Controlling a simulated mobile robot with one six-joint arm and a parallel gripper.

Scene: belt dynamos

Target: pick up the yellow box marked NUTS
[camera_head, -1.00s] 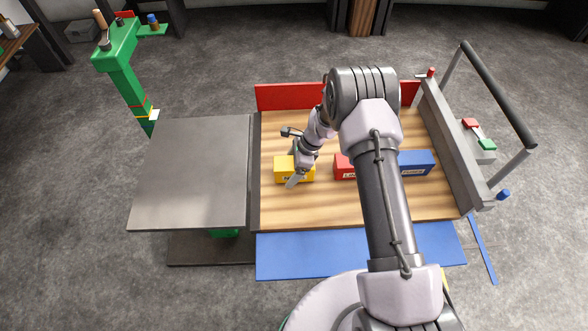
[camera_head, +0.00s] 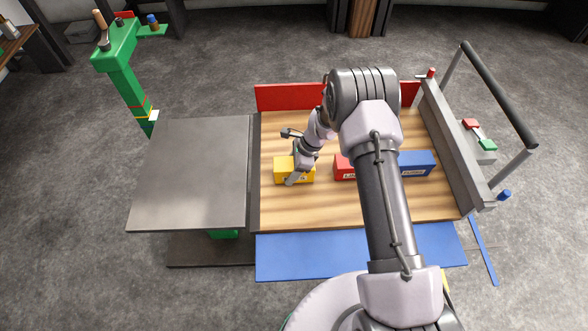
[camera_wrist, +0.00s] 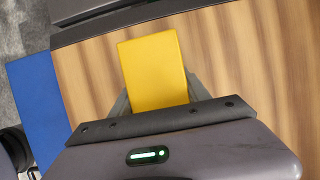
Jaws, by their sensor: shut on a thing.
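The yellow box (camera_head: 281,172) is on the left part of the wooden table top in the head view, and its label is mostly hidden by my gripper. My gripper (camera_head: 294,177) is over the box from above, with its fingers at the box's sides. In the wrist view the yellow box (camera_wrist: 152,68) sits between the two fingers (camera_wrist: 157,97), which are shut on it. I cannot tell any gap between the box and the wood.
A red box (camera_head: 341,168) and a blue box (camera_head: 416,165) stand to the right on the wooden top (camera_head: 330,205), partly behind my arm. A red board (camera_head: 280,97) edges the back. A grey plate (camera_head: 195,170) adjoins at left, and a grey rail (camera_head: 455,145) at right.

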